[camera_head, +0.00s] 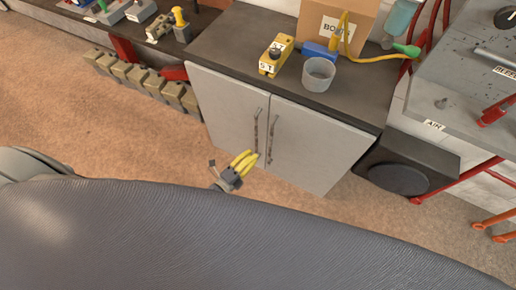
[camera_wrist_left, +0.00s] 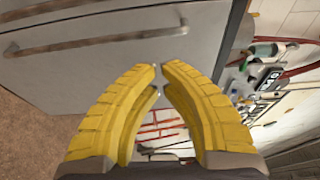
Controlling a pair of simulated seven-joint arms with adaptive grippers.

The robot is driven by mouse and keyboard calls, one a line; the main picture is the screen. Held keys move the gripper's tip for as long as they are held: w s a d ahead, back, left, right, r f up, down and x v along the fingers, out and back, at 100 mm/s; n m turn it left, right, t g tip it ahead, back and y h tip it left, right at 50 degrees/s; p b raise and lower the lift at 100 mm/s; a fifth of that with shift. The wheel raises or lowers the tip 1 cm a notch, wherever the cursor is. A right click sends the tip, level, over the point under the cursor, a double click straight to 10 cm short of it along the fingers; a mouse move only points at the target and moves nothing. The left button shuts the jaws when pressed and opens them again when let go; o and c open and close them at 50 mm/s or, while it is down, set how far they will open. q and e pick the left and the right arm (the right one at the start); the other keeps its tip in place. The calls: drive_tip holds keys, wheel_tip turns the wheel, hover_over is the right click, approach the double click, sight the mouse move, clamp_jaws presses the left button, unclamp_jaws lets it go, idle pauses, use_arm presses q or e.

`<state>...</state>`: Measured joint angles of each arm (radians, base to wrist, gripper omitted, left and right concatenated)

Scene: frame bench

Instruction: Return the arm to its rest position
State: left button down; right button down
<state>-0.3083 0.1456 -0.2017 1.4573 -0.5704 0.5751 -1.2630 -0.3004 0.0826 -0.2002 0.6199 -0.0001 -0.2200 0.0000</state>
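My left gripper (camera_head: 251,158) is in front of the grey cabinet doors in the head view, near the lower ends of the two door handles. Its yellow ribbed fingers also show in the left wrist view (camera_wrist_left: 160,70). They bow outward and their tips come together with almost no gap, and nothing is held between them. Most of my left arm is hidden behind my own dark body in the foreground. My right gripper is not in view.
The grey cabinet (camera_head: 225,112) stands close beyond the gripper. On its dark top are a yellow box (camera_head: 271,63), a grey cup (camera_head: 318,74) and a cardboard box (camera_head: 352,12). A black stool-like block (camera_head: 425,160) stands right. Brown floor (camera_head: 100,135) is open at left.

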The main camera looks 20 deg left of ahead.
use_arm(q)
drive_tip(key=shift+s+a, duration=0.25)
drive_tip(key=shift+s, duration=0.35)
drive_tip(key=s+a+f+n+g+y, duration=0.2)
drive_tip(key=s+a+f+n, duration=0.15)
drive_tip(key=f, duration=0.45)
drive_tip(key=s+a+f+n+g+y, duration=0.25)
drive_tip(key=s+f+n, duration=0.25)
drive_tip(key=f, duration=0.4)
drive_tip(key=s+a+f+n+g+y, duration=0.1)
drive_tip(key=s+a+f+n+g, duration=0.2)
drive_tip(key=f, duration=0.5)
drive_tip(key=s+a+f+n+g+y, duration=0.1)
drive_tip(key=s+f+n+g, duration=0.2)
drive_tip(key=s+f, duration=0.4)
drive_tip(key=s+a+f+n+g+y, duration=0.1)
drive_tip(key=s+f+n+g, duration=0.3)
drive_tip(key=s, duration=1.6)
wheel_tip(320, 180, down, 3)
drive_tip(key=shift+r+n, duration=0.1)
drive_tip(key=shift+n, duration=0.25)
drive_tip(key=shift+g, duration=0.25)
